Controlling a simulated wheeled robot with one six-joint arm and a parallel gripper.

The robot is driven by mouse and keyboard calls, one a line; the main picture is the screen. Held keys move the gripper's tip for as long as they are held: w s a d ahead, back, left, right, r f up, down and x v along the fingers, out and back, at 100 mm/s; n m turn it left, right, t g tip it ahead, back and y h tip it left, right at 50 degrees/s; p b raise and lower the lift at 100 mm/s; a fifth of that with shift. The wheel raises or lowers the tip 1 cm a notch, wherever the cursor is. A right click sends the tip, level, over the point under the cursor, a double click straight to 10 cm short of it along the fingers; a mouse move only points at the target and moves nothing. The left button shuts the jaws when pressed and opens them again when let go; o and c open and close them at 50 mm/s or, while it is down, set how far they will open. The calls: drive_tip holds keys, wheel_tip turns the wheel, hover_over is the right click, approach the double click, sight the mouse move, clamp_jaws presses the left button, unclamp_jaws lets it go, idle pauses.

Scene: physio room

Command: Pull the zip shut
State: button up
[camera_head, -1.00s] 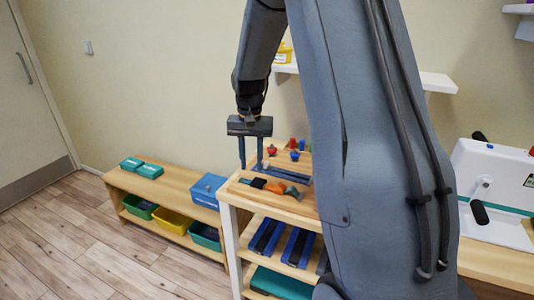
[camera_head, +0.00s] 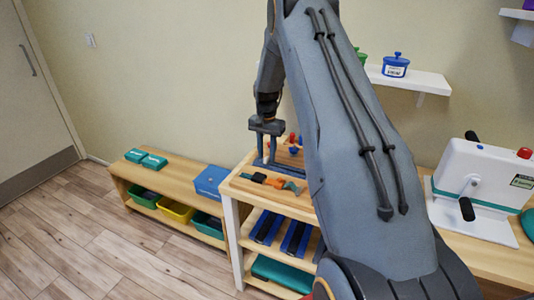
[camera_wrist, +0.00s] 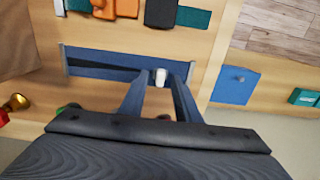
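The zip (camera_wrist: 100,64) is a blue strip with a dark gap along it, lying on a light wooden board (camera_wrist: 40,28) in the wrist view. A small white pull (camera_wrist: 160,77) stands near its right end. My gripper (camera_wrist: 161,74) is open, with one finger on each side of the white pull; I cannot tell whether either finger touches it. In the head view my gripper (camera_head: 266,162) points down over the shelf-top board, and the zip there is mostly hidden behind my arm.
A strap with orange (camera_wrist: 115,8) and black (camera_wrist: 160,12) parts lies beside the zip. A gold knob (camera_wrist: 16,102) is at the left. A low bench with a blue box (camera_head: 209,182) stands left of the shelf; a white crank machine (camera_head: 480,185) stands right.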

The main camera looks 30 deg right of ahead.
drive_tip(key=shift+f, duration=0.5)
drive_tip(key=shift+c, duration=0.5)
clamp_jaws()
drive_tip(key=p, duration=0.2)
approach(304, 174)
wheel_tip(304, 174, down, 5)
drive_tip(key=shift+a+f, duration=0.1)
drive_tip(key=shift+f, duration=0.1)
